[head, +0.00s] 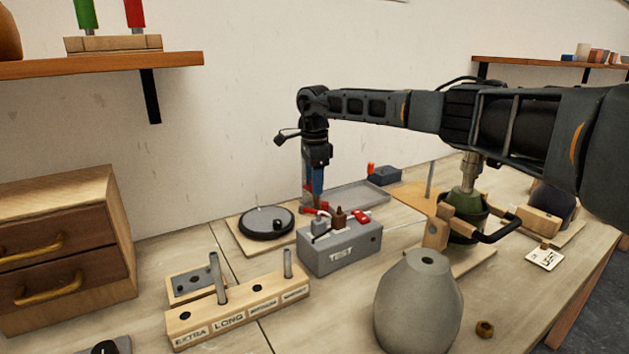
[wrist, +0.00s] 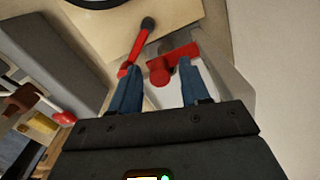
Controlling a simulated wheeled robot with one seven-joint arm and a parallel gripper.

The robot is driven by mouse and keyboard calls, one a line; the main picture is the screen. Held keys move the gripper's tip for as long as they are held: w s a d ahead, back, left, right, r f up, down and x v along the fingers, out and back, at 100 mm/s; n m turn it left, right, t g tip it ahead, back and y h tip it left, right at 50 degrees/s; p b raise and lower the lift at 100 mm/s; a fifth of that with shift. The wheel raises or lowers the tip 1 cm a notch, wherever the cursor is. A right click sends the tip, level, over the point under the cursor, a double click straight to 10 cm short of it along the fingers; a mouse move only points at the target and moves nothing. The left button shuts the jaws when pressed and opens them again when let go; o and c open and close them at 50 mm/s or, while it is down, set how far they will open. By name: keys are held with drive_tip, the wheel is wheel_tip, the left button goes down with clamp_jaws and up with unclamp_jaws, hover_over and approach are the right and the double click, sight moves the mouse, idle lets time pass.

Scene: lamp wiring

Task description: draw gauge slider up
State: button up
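The gauge slider (wrist: 180,56) is a red bar with a round red knob (wrist: 159,72), seen in the wrist view on a pale upright gauge (wrist: 215,72). In the head view, red parts (head: 316,209) show low beside my fingertips, and the gauge is mostly hidden behind my gripper. My gripper (head: 315,190) points down with blue fingers. In the wrist view the fingers (wrist: 160,66) stand apart on either side of the knob, with a gap visible. Contact cannot be told. A red lever with a black end (wrist: 139,44) lies close to the left finger.
The grey TEST box (head: 340,250) stands close in front of my gripper, with a brown plug and red part on top. A round black dial on a board (head: 266,222) is to the left. A grey tray (head: 345,195) lies behind. A grey vase (head: 417,305) stands in front.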

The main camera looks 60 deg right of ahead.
clamp_jaws()
idle(0.3)
wheel_tip(320, 180, up, 6)
drive_tip(key=p, duration=0.3)
drive_tip(key=shift+f, duration=0.1)
drive_tip(key=shift+o, duration=0.5)
unclamp_jaws()
